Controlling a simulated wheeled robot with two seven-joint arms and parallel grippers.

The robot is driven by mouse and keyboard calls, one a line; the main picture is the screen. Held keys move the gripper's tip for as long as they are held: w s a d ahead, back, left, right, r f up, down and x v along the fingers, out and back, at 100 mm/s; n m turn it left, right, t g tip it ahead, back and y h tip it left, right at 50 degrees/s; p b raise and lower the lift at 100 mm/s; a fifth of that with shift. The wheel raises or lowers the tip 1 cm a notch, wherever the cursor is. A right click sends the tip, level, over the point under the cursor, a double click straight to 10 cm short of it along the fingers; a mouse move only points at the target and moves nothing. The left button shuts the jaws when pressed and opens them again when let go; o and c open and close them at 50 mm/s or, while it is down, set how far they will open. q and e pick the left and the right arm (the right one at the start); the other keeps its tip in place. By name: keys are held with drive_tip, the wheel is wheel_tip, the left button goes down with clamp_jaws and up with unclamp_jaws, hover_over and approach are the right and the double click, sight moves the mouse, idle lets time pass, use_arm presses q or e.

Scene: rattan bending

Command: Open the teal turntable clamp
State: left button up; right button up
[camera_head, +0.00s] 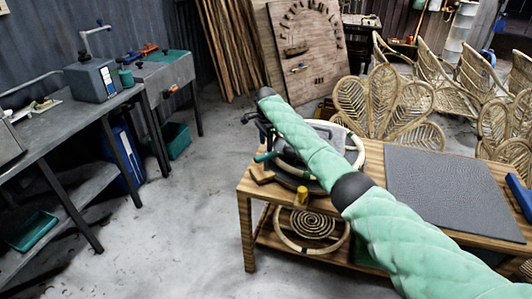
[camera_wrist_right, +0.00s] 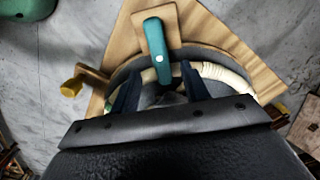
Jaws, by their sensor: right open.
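The teal turntable clamp handle (camera_head: 265,157) sticks out at the left side of the round turntable on the wooden bench. In the right wrist view the teal handle (camera_wrist_right: 156,42) lies on a small wooden block. My right gripper (camera_wrist_right: 161,72) is open, its two dark fingers on either side of the handle's near end. I cannot tell whether they touch it. In the head view my teal-sleeved right arm hides part of the turntable and much of the gripper. A pale rattan ring (camera_head: 354,150) lies around the turntable. My left gripper is not in view.
A yellow-tipped wooden peg (camera_head: 302,194) stands at the bench's front edge; its yellow knob also shows in the wrist view (camera_wrist_right: 71,88). A grey mat (camera_head: 440,185) covers the bench's right part. Rattan chairs (camera_head: 393,105) stand behind.

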sight(266, 154)
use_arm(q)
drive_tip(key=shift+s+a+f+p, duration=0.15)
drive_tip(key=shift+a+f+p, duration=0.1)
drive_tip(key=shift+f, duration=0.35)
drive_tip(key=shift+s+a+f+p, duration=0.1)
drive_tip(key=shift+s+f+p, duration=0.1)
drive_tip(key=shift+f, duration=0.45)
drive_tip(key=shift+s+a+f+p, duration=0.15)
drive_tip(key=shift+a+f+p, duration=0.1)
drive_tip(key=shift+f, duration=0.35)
use_arm(e)
drive_tip(key=shift+f, duration=2.9)
drive_tip(key=c, duration=1)
